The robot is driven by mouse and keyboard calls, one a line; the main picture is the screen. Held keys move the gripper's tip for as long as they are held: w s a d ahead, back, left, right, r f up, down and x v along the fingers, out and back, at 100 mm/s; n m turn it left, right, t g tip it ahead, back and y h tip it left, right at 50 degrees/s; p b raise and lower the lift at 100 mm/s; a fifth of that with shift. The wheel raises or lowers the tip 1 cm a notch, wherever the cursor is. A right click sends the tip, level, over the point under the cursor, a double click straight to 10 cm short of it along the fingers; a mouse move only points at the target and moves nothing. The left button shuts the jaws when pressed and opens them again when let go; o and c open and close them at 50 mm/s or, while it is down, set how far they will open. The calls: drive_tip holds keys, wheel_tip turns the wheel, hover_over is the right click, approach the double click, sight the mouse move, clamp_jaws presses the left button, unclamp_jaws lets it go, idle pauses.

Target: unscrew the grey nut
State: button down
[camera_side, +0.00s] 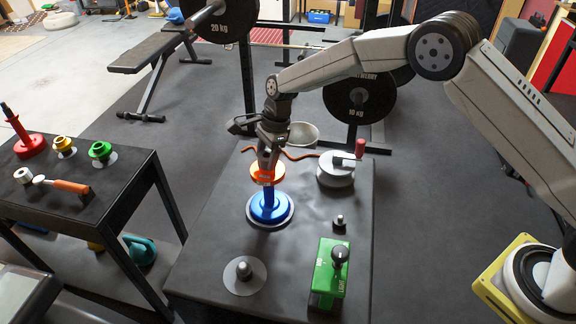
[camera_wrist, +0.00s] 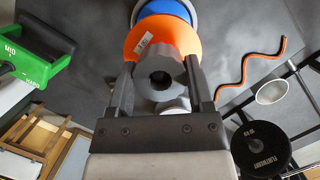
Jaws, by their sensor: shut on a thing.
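A grey nut (camera_wrist: 160,76) with a dark hole in its middle sits between my two fingers in the wrist view, in front of an orange disc (camera_wrist: 137,35). My gripper (camera_wrist: 160,88) is shut on the nut from its two sides. In the side view my gripper (camera_side: 267,165) points down at the orange disc (camera_side: 259,176). The fingers hide the nut there. Below the orange disc a blue post stands on a round blue base (camera_side: 269,209). Whether the nut still touches the orange disc I cannot tell.
A grey round device with a red-handled crank (camera_side: 336,172) stands right of the blue base. A green block with a black knob (camera_side: 328,280) and a grey knob on a pale disc (camera_side: 244,276) stand nearer. A red wavy rod (camera_side: 297,156) and white bowl (camera_side: 302,135) lie behind.

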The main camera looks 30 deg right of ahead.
sight(262, 158)
drive_tip(key=shift+r, duration=0.8)
idle(0.9)
drive_tip(key=shift+r, duration=1.3)
